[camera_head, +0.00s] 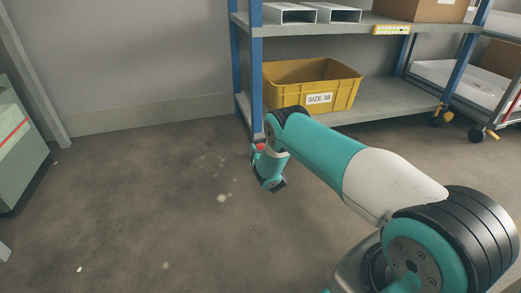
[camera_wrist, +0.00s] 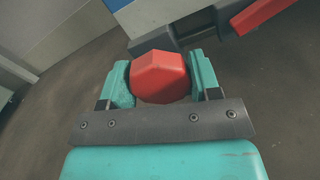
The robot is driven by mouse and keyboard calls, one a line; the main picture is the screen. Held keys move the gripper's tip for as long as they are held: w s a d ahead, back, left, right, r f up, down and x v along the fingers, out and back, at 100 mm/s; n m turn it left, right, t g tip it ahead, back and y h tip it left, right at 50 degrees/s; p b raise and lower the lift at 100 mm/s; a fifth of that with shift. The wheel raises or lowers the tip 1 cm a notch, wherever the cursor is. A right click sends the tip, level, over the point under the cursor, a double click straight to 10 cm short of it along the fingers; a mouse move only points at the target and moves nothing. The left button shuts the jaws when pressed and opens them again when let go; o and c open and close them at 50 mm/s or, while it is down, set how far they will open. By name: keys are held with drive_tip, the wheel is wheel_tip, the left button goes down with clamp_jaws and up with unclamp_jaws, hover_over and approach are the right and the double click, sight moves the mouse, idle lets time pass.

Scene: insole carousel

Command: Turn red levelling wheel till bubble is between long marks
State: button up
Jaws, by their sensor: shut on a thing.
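The red levelling wheel (camera_wrist: 160,76) is a faceted red knob between the two teal fingers of my gripper (camera_wrist: 161,84) in the wrist view. The fingers touch it on both sides, shut on it. In the head view a bit of its red (camera_head: 260,147) shows at the foot of the shelf's front left blue post, with my gripper (camera_head: 256,151) there, small and partly hidden by my wrist. A yellow level strip (camera_head: 391,30) with dark marks is on the upper shelf's front edge. It is too small to tell where the bubble is.
The rack's blue post (camera_head: 257,70) rises right behind my gripper. A yellow bin (camera_head: 283,94) labelled SIZE 38 sits on the lower shelf. A wheeled cart (camera_head: 470,90) stands at the right, a grey-green cabinet (camera_head: 18,150) at the left. The floor between is clear.

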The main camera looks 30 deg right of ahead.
drive_tip(key=m+p, duration=0.1)
drive_tip(key=m, duration=0.3)
drive_tip(key=shift+m, duration=0.3)
drive_tip(key=m+p, duration=0.1)
drive_tip(key=m, duration=0.2)
drive_tip(key=shift+m, duration=0.4)
drive_tip(key=m+p, duration=0.1)
drive_tip(key=m, duration=0.3)
drive_tip(key=shift+m+p, duration=0.75)
drive_tip(key=shift+m, duration=1.25)
drive_tip(key=o, duration=0.9)
